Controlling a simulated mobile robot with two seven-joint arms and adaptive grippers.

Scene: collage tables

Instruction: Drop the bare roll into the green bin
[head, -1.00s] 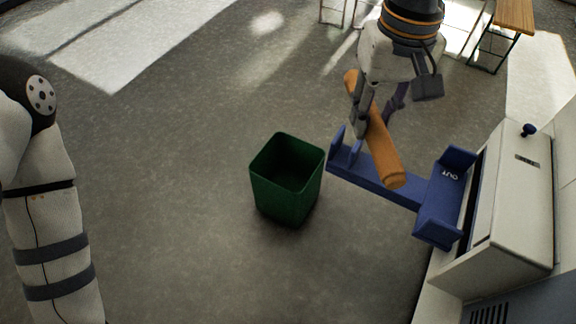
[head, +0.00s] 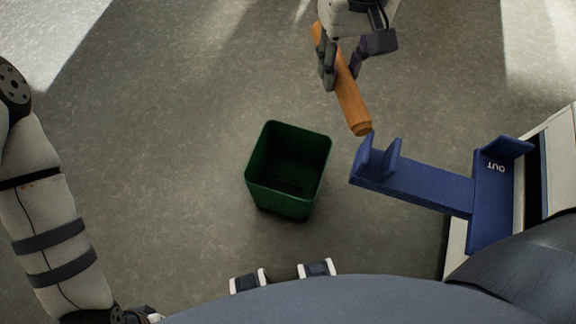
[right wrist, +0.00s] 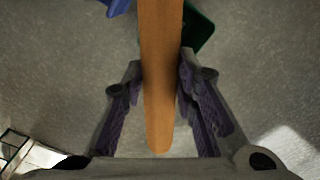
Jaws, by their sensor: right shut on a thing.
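The bare roll (head: 351,98) is a plain orange-brown tube, held at a slant in the air beyond and to the right of the green bin. My right gripper (head: 342,72) is shut on it near its upper part. In the right wrist view the roll (right wrist: 160,70) runs lengthwise between the two fingers (right wrist: 160,100). The green bin (head: 260,180) stands open on the floor. I see nothing in it, though its bottom is dark. A corner of it shows behind the roll in the right wrist view (right wrist: 199,32). My left arm is at the left; its gripper is not clearly visible.
A blue cradle (head: 435,188) marked OUT juts from a pale machine (head: 560,150) at the right. Its upright prongs stand between the roll's lower end and the machine. The grey floor (head: 170,150) around the bin is clear.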

